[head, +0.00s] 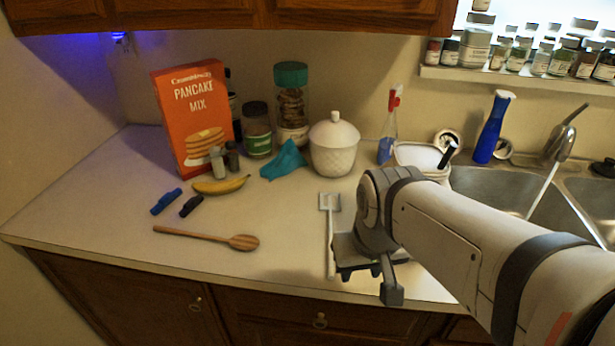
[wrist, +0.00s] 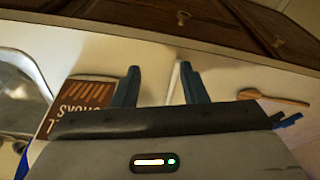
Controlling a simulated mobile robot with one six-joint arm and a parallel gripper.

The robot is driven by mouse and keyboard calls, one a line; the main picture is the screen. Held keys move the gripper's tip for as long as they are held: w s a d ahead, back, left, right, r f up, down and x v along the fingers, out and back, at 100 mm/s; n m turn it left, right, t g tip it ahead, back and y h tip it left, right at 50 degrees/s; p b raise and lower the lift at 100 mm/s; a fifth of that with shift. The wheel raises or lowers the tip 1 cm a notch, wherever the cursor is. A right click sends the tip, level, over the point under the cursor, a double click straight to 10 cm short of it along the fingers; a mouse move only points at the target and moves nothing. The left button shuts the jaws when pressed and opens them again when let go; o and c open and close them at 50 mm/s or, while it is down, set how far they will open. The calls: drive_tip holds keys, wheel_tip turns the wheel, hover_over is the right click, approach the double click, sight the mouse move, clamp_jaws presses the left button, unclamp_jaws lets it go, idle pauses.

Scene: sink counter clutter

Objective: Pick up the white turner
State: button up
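The white turner (head: 330,204) lies on the counter in the head view. Its flat slotted head points to the back and its thin handle runs toward the front edge. My gripper (head: 368,283) is near the front edge, just right of the handle. In the wrist view my gripper (wrist: 159,84) is open, with its two dark fingers well apart. A thin pale strip that looks like the turner's handle (wrist: 177,78) shows beside the inner side of the right finger. I cannot tell whether they touch. The turner's head is hidden in the wrist view.
A wooden spoon (head: 205,237) lies to the left. A banana (head: 220,185), a teal cloth (head: 284,161) and a white lidded jar (head: 333,147) stand or lie behind. A brown printed packet (wrist: 75,98) is left of my fingers in the wrist view. The sink (head: 480,185) is right.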

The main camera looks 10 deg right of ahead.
drive_tip(key=m+g+p, duration=0.2)
drive_tip(key=g+p, duration=0.1)
drive_tip(key=p, duration=0.1)
approach(330, 223)
drive_tip(key=shift+s+a+f, duration=0.1)
drive_tip(key=shift+s+a, duration=0.05)
drive_tip(key=shift+s, duration=0.65)
drive_tip(key=shift+w+f, duration=0.2)
drive_tip(key=shift+f, duration=0.1)
drive_tip(key=f, duration=0.2)
drive_tip(key=f+p, duration=0.1)
drive_tip(key=f, duration=0.4)
drive_tip(key=shift+w+f, duration=0.25)
drive_tip(key=shift+w, duration=0.15)
drive_tip(key=shift+c, duration=0.3)
clamp_jaws()
